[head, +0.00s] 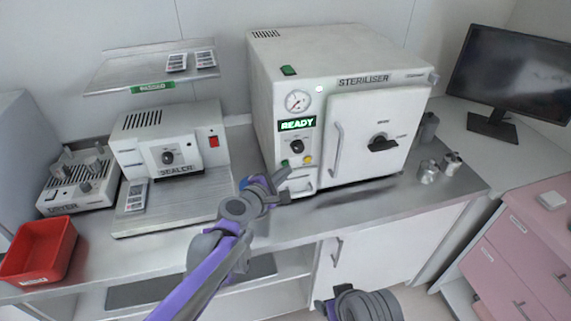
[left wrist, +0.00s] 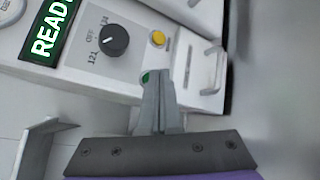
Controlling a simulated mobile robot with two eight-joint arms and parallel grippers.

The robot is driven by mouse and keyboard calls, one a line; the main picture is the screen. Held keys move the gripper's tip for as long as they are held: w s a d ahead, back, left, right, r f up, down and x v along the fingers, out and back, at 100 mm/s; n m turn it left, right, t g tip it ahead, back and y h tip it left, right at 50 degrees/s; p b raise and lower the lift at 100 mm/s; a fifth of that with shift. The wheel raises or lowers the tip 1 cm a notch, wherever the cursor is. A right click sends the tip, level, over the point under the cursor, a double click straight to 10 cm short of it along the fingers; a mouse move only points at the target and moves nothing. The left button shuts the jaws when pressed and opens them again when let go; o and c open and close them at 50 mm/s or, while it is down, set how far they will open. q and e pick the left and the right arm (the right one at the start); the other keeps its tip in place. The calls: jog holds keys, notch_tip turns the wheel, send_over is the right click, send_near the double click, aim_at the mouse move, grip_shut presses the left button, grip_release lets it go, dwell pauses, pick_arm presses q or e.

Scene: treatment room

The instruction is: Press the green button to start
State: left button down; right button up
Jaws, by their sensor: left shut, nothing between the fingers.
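The green button (head: 285,163) sits low on the front panel of the white steriliser (head: 360,60), left of a yellow button (head: 308,159) and below a black knob (head: 296,146). In the left wrist view the green button (left wrist: 146,77) shows right at the tips of my left gripper (left wrist: 156,76), partly hidden by them. The fingers are shut and empty; I cannot tell whether they touch the button. In the head view my left gripper (head: 282,178) is just in front of the panel's lower left. The display (head: 297,124) reads READY.
A sealer (head: 170,150), a dryer (head: 80,180) and a red bin (head: 40,250) stand to the left on the counter. Metal canisters (head: 428,171) stand right of the steriliser. A handle (head: 338,150) juts from its door.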

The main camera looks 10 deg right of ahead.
pick_arm(q)
jog(key=shift+w, duration=0.4)
dwell(0.5)
jog(key=shift+s, duration=0.85)
jog(key=s, duration=0.5)
jog(key=shift+d, duration=0.1)
dwell(0.3)
dwell(0.6)
